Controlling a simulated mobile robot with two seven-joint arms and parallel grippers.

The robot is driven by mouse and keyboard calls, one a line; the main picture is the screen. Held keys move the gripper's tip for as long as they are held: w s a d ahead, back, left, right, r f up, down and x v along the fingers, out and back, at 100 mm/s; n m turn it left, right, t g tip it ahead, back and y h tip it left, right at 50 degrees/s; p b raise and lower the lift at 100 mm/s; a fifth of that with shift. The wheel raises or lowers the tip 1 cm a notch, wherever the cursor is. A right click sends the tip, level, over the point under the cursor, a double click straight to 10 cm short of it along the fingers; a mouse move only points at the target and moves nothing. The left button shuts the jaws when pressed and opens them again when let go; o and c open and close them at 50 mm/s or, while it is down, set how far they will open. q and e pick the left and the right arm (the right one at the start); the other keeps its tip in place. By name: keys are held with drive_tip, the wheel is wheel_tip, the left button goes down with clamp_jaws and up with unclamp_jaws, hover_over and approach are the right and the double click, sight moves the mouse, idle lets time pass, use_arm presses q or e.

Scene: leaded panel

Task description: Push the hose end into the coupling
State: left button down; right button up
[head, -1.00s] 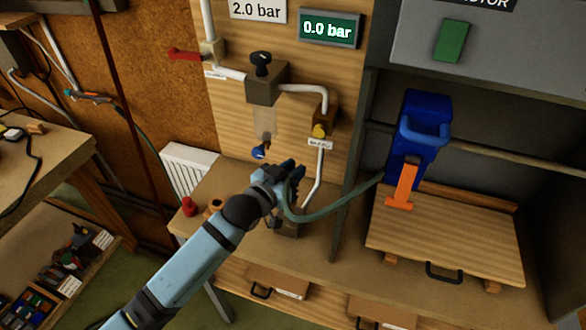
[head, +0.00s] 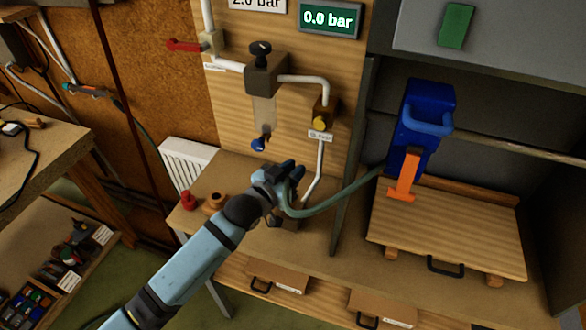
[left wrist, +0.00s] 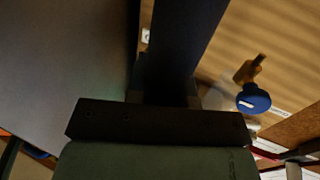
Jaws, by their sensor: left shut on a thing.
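My left gripper (head: 288,179) is shut on the end part of a grey-green hose (head: 340,198), in front of the wooden wall panel. The hose sags from the gripper and rises right toward a blue tool (head: 423,115). The hose tip is hidden by the fingers. A brass block with a yellow round fitting (head: 320,123) sits on the panel above and right of the gripper, apart from it; I cannot tell for certain that it is the coupling. In the left wrist view dark gripper parts fill the middle and the hose cannot be made out. My right gripper is not in view.
A filter unit with a blue knob (head: 258,144) hangs just above the gripper; the knob also shows in the left wrist view (left wrist: 253,98). A white pipe (head: 315,170) runs down behind the gripper. A red-handled valve (head: 185,46) is upper left. A wooden board (head: 450,230) lies at right.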

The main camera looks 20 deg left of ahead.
use_arm(q)
drive_tip(key=shift+f, duration=0.2)
drive_tip(key=c, duration=0.9)
unclamp_jaws()
drive_tip(key=shift+c, duration=0.2)
drive_tip(key=shift+s, duration=0.1)
drive_tip(key=b+v, duration=0.2)
drive_tip(key=v, duration=1.1)
drive_tip(key=shift+s, duration=0.35)
drive_tip(key=shift+a, duration=0.1)
drive_tip(key=s+f+g+y+p, duration=0.1)
drive_tip(key=s+f+g, duration=0.1)
drive_tip(key=s+f, duration=0.4)
drive_tip(key=s+d+f+n+g+y+p, duration=0.1)
drive_tip(key=s+f, duration=0.6)
drive_tip(key=f, duration=0.7)
drive_tip(key=shift+d+f+g+y+p, duration=0.2)
drive_tip(key=shift+d+g+y+p, duration=0.15)
drive_tip(key=shift+g+y, duration=0.55)
